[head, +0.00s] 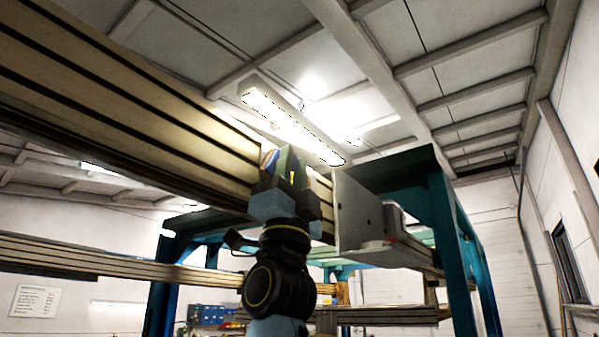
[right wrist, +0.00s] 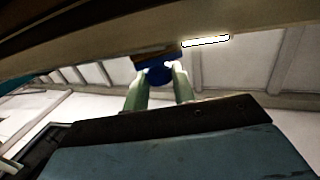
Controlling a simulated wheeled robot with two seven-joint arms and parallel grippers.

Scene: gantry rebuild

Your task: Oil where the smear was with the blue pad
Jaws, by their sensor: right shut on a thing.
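My right gripper (head: 287,168) is raised in front of the long beige beam (head: 120,85), near its right part. It is shut on the blue pad (head: 270,161), which shows partly behind the fingers. In the right wrist view the blue pad (right wrist: 159,74) sits between the two pale green fingertips (right wrist: 158,88). The beam also crosses the top of that view (right wrist: 60,48), just beyond the pad. I cannot tell whether the pad touches the beam. No smear can be made out. My left gripper is not in view.
A grey plate (head: 358,215) stands right of my gripper, close by. A blue-green steel frame (head: 455,250) rises behind it on the right. A lower beam (head: 120,255) runs across at left. A ceiling lamp (head: 290,122) hangs above.

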